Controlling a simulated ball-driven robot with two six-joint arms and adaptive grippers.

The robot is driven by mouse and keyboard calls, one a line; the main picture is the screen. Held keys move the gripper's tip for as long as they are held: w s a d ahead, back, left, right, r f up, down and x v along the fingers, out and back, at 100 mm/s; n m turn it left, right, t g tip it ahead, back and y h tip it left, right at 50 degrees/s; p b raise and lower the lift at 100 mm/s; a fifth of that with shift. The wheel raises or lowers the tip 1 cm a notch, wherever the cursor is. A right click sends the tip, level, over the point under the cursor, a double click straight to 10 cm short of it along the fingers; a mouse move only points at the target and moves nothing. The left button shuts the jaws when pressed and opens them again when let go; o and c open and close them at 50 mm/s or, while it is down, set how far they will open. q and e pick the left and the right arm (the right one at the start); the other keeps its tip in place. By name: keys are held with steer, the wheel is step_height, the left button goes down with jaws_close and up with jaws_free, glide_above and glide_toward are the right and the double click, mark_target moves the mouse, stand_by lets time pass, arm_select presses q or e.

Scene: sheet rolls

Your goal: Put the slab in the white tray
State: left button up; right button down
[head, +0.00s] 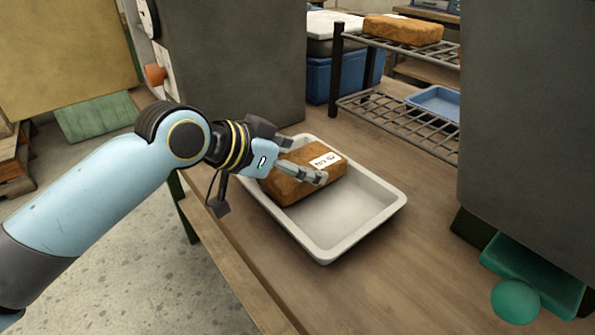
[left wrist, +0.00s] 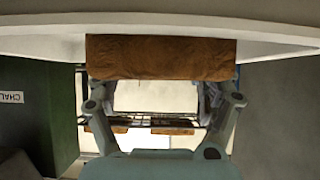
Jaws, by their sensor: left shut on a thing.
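The slab (head: 298,185) is a brown, rough-surfaced block with a white label on its top. It is at the far left part of the white tray (head: 330,252), inside the rim; whether it touches the tray floor is hard to tell. My left gripper (head: 302,172) reaches in from the left and is shut on the slab. In the left wrist view the slab (left wrist: 160,58) spans between the two fingers, with the pale tray (left wrist: 40,40) along the top of the picture. My right gripper is not in view.
A wire rack (head: 400,121) behind the tray carries another brown block (head: 403,30). A blue tray (head: 436,102) and a blue-and-white cooler (head: 330,75) are at the back. Grey machine bodies flank the wooden bench; a green part with a ball knob (head: 515,300) juts out at right.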

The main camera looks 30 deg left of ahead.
arm_select(q)
steer(key=shift+f, duration=0.8)
steer(key=shift+f, duration=0.1)
steer(key=o, duration=1.4)
steer(key=p+v, duration=0.3)
steer(key=v, duration=0.9)
steer(key=shift+p, duration=0.3)
